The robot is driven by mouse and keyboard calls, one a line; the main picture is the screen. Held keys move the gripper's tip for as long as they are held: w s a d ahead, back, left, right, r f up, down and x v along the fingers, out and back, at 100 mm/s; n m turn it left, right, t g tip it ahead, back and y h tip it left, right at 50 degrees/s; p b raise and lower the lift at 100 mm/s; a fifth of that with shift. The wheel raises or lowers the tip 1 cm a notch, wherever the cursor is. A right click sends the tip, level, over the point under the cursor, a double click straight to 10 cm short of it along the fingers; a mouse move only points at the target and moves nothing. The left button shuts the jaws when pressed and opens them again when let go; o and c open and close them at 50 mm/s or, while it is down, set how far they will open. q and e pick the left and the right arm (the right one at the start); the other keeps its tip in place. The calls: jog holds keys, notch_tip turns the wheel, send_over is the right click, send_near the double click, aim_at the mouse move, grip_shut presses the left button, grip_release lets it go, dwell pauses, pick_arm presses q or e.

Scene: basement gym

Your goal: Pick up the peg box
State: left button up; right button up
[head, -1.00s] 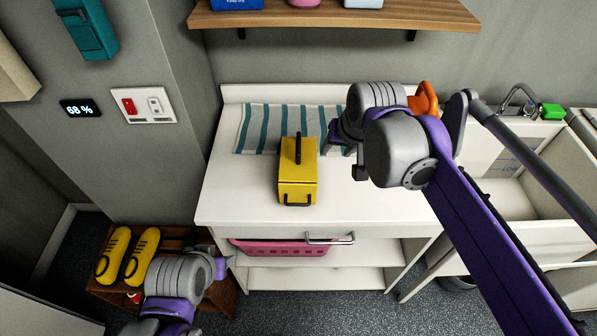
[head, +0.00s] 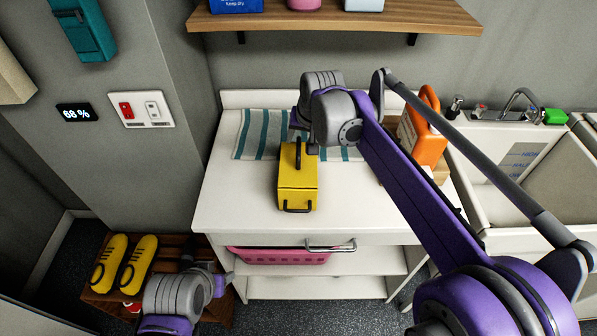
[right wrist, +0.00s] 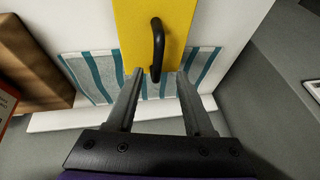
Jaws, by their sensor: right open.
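The peg box appears to be the yellow box (head: 298,190) with a black top handle, standing upright on the white counter; its yellow top and handle also show in the right wrist view (right wrist: 185,25). My right gripper (head: 302,149) is at the box's back end, partly hidden by its own arm. In the right wrist view the right gripper (right wrist: 160,76) is open, with one finger on each side of the handle's near end and gaps visible. My left gripper (head: 222,281) is low at the left, beside the wooden crate; its jaws are unclear.
A striped towel (head: 253,135) lies behind the box on the counter (head: 235,205). An orange container (head: 428,140) stands to the right, before the sink (head: 560,160). A wooden shelf (head: 440,15) overhangs the back. A pink basket (head: 280,256) sits below the counter.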

aim_at(299, 144)
jog(key=x, duration=0.4)
jog(key=shift+d, duration=0.25)
jog(key=shift+r, duration=0.1)
grip_shut()
dwell(1.0)
